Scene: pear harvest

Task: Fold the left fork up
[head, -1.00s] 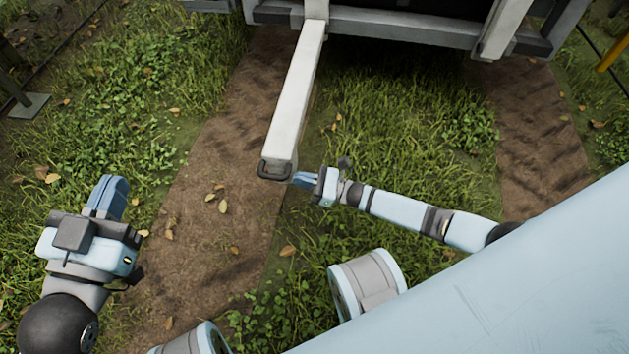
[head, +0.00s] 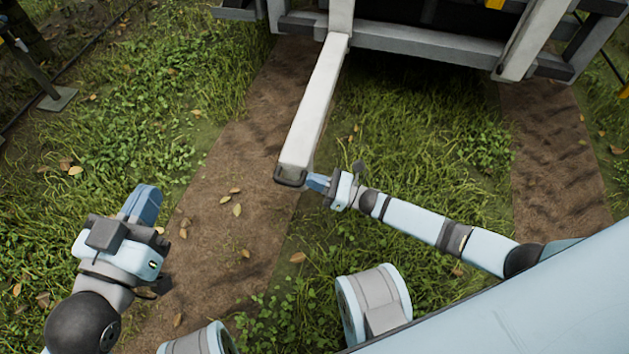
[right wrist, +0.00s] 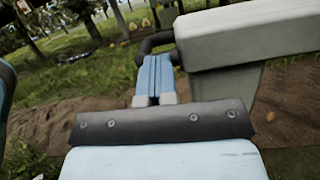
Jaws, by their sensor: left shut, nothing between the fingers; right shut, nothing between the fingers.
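The left fork (head: 317,105) is a long white beam that reaches out low from the machine over the ground. A dark handle (head: 290,179) is on its near end. My right gripper (head: 317,183) is shut just right of that end. In the right wrist view, the shut blue fingers (right wrist: 156,72) overlap the lower part of the dark bent handle (right wrist: 147,46), beside the fork's end (right wrist: 240,38); I cannot tell whether they touch it. My left gripper (head: 145,200) is shut and empty, well left of the fork.
The machine's grey frame (head: 430,42) stands at the top. A second white fork (head: 530,42) is at its right. A dark post on a foot plate (head: 58,99) stands at far left. Grass and dirt tracks between are clear.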

